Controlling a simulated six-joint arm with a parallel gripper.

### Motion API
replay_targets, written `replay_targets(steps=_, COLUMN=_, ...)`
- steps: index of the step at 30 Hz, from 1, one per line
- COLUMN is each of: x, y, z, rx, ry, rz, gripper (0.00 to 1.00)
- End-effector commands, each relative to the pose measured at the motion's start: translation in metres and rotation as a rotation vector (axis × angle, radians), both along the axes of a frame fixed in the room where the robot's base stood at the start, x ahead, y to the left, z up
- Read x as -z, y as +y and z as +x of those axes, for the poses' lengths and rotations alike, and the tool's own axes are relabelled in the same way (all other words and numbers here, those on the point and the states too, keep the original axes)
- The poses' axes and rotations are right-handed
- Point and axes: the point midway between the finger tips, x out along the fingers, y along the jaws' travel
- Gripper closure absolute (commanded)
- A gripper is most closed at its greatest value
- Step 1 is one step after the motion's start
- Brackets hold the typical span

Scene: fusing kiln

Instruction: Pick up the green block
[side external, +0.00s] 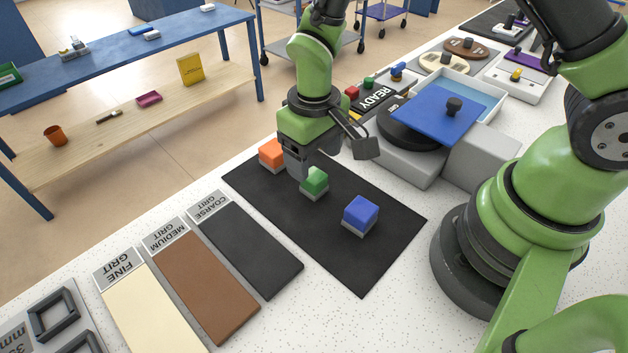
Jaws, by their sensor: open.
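The green block (314,180) sits on a light grey base on the black mat (358,267), between an orange block (271,153) and a blue block (360,214). My gripper (301,172) points down at the green block from above and behind. Its jaws are open, and a grey finger stands right beside the block's left side.
Coarse (252,250), medium (207,285) and fine grit (150,310) strips lie to the front left. A grey machine with a blue plate (432,115) stands behind right. A READY sign (377,97) is behind my gripper. The mat's front part is clear.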

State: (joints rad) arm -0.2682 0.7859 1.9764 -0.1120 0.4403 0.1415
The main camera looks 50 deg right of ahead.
Motion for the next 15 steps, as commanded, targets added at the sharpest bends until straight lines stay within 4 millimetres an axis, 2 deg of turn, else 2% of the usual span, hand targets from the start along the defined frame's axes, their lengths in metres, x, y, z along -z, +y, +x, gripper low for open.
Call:
replay_targets(steps=7, x=0.023, y=-0.002, z=-0.002, rx=0.002, ry=0.003, rz=-0.001, gripper=0.33)
replay_targets(steps=15, x=0.061, y=-0.004, z=-0.004, rx=0.002, ry=0.001, rz=0.0, gripper=0.33)
